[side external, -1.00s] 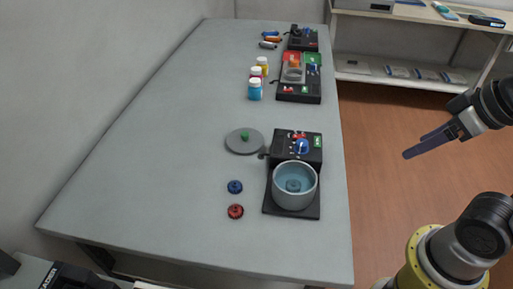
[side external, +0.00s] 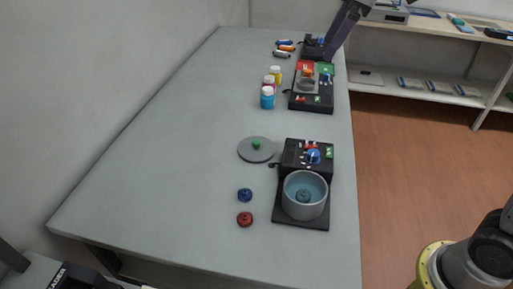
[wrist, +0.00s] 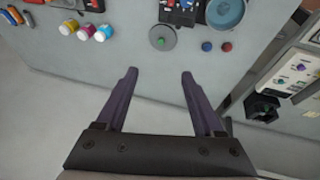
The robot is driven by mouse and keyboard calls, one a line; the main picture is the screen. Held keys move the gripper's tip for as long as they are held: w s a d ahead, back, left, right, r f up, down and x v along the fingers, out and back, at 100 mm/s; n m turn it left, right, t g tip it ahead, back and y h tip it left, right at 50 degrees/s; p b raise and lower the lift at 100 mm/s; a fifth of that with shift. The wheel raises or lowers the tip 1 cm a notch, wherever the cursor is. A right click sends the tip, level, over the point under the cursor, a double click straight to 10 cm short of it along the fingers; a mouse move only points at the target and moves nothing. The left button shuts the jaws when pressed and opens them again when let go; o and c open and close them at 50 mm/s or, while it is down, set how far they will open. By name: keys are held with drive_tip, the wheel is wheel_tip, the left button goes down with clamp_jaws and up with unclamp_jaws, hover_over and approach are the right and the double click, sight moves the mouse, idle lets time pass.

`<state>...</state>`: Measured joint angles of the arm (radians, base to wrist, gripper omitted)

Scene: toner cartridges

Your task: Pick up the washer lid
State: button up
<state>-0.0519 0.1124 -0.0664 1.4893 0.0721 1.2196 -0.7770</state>
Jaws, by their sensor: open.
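The washer lid (side external: 249,154) is a flat grey disc with a small green knob, lying on the table left of the washer. In the wrist view the lid (wrist: 168,33) shows near the top middle. The washer (side external: 304,205) is a round grey tub with a blue inside on a black base, its top uncovered. My gripper (wrist: 159,73) is open with nothing between its purple fingers. In the wrist view the lid appears ahead of the fingertips, apart from them. In the side view only a part of the gripper shows at the top, its tips not clear.
A blue knob-like piece (side external: 245,195) and a red one (side external: 245,219) lie left of the washer. Several bottles (side external: 267,100) and a black device with red and green parts (side external: 312,104) stand farther back. The table's left side is clear.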

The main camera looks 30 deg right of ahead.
drive_tip(key=w+a+f+n+g, duration=0.1)
drive_tip(key=w+a+f, duration=0.1)
drive_tip(key=w+f, duration=0.65)
drive_tip(key=g, duration=0.2)
hover_over(257, 141)
drive_tip(key=shift+n, duration=0.4)
drive_tip(key=f, duration=2.1)
drive_tip(key=shift+s+d, duration=0.35)
drive_tip(key=shift+d, duration=0.05)
drive_tip(key=shift+w+a+f, duration=0.1)
drive_tip(key=shift+a+f, duration=0.05)
drive_tip(key=shift+f, duration=0.85)
drive_tip(key=shift+w+a+f, duration=0.1)
drive_tip(key=shift+a+f, duration=0.05)
drive_tip(key=shift+f, duration=0.8)
drive_tip(key=shift+w+a+f, duration=0.1)
drive_tip(key=shift+a+f, duration=0.05)
drive_tip(key=shift+f, duration=0.85)
clamp_jaws()
